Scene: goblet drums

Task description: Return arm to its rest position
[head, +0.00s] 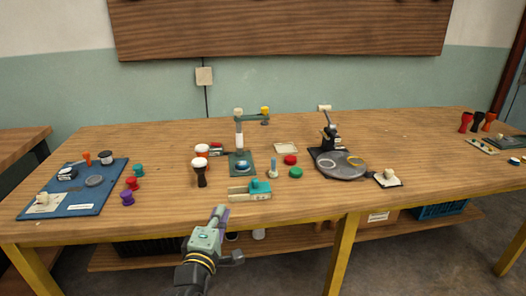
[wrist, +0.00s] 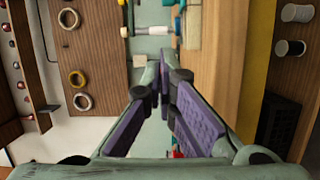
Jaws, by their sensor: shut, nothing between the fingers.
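My gripper (head: 221,211) is in the head view at the lower middle, in front of the table's front edge, with its fingers pointing up and away from me. In the wrist view my gripper (wrist: 163,82) shows its purple finger pads closed toward each other, with nothing held. The wooden table (head: 290,211) lies beyond it.
A teal and cream device (head: 250,190) stands nearest my gripper on the table. A blue board (head: 85,202) is at the left, a grey round plate (head: 340,168) right of centre. Goblet drums (head: 201,172) stand mid-table. A yellow leg (head: 341,255) supports the front.

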